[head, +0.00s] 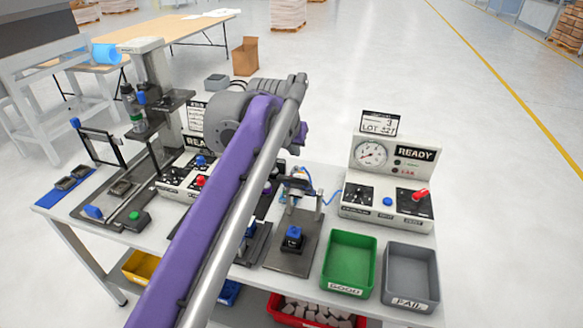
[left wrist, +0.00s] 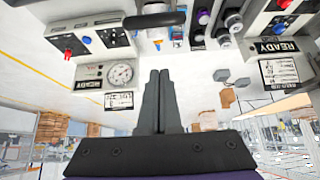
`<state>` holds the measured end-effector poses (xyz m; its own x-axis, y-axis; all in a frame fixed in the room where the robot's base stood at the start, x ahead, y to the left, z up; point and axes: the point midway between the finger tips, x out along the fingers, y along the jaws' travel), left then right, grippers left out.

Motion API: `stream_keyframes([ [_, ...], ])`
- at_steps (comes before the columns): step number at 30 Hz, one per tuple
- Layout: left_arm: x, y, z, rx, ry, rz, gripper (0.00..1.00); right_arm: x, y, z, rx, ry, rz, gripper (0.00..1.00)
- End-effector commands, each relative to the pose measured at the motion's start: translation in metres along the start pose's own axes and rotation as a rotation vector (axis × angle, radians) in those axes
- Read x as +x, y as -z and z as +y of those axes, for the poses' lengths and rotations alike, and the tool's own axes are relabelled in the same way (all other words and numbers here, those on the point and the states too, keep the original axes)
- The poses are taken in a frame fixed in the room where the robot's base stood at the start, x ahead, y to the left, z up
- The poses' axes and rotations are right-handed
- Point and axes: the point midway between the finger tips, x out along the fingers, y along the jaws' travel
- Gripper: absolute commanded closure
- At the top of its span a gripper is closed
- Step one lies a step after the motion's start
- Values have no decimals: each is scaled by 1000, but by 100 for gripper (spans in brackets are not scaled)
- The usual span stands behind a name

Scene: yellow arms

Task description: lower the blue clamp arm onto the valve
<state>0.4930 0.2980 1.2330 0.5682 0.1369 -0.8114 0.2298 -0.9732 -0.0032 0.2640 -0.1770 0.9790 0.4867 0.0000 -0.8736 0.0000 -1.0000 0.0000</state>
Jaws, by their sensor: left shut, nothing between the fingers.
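A dark metal fixture plate (head: 287,262) stands near the table's front edge and carries a small blue-topped part (head: 292,236), which looks like the valve. Behind it rises a pale upright mechanism (head: 300,184) with blue and orange bits, which may be the raised clamp; its arm is too small to make out clearly. In the left wrist view a blue and orange mechanism (left wrist: 178,37) shows beyond the fingers. My left gripper (left wrist: 160,74) is shut and empty, apart from everything. In the head view its fingers are hidden by my purple arm. My right gripper is not seen.
A test box with a gauge (head: 370,155) stands right of the fixture, with a blue hose. A green bin (head: 349,238) and a grey bin (head: 410,250) sit at the front right. Another control box (head: 185,180) and a press stand left, partly behind my arm.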

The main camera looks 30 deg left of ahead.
Motion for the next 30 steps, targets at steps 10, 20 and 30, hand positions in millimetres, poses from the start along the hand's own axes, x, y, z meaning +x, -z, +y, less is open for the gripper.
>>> stream_keyframes([
  [10,23,-34,0,0,0,1,100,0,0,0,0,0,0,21],
  [20,24,-39,0,0,0,2,100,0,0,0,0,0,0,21],
  [30,24,-49,0,0,0,33,100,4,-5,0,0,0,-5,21],
])
